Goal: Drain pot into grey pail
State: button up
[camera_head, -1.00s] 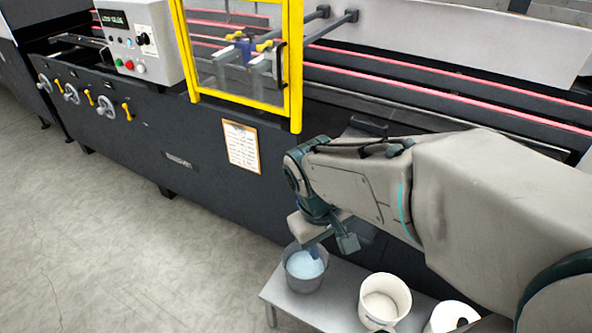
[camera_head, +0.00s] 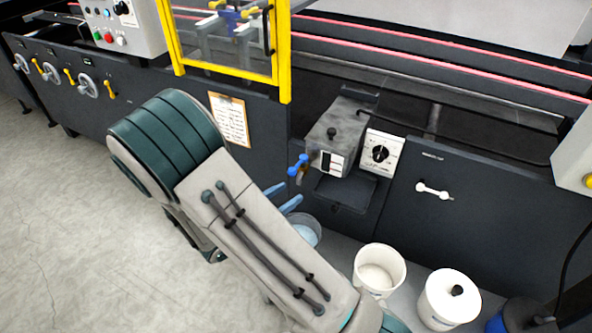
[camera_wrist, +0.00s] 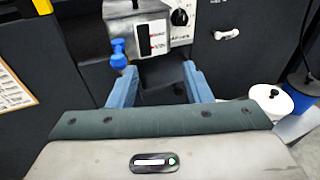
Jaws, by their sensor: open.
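The pot (camera_head: 338,130) is a grey metal box with a black-knobbed lid, mounted on the machine front. It also shows at the top of the wrist view (camera_wrist: 137,28). A tap with a blue handle (camera_head: 297,166) sticks out on its left side; the handle also shows in the wrist view (camera_wrist: 118,52). The grey pail (camera_head: 311,229), with pale blue inside, stands below the tap, partly hidden by my arm. My gripper (camera_head: 284,197) is open and empty, its blue fingers pointing toward the machine. In the wrist view the fingers (camera_wrist: 160,86) are below the pot, apart from the handle.
A low bench (camera_head: 340,250) carries a white bucket (camera_head: 379,268) and a white lidded tub (camera_head: 447,298). A dial box (camera_head: 381,153) is right of the pot, and a dark tray (camera_head: 343,192) is beneath it. A yellow-framed guard (camera_head: 285,60) stands to the left.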

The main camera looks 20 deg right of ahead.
aim_at(291, 173)
jog(key=w+a+f+n+t+y, duration=0.1)
jog(key=w+a+f+n+t, duration=0.2)
jog(key=a+n+t, duration=0.15)
jog(key=shift+g, duration=0.25)
jog(key=x, duration=1.3)
jog(key=shift+d, duration=0.55)
grip_shut()
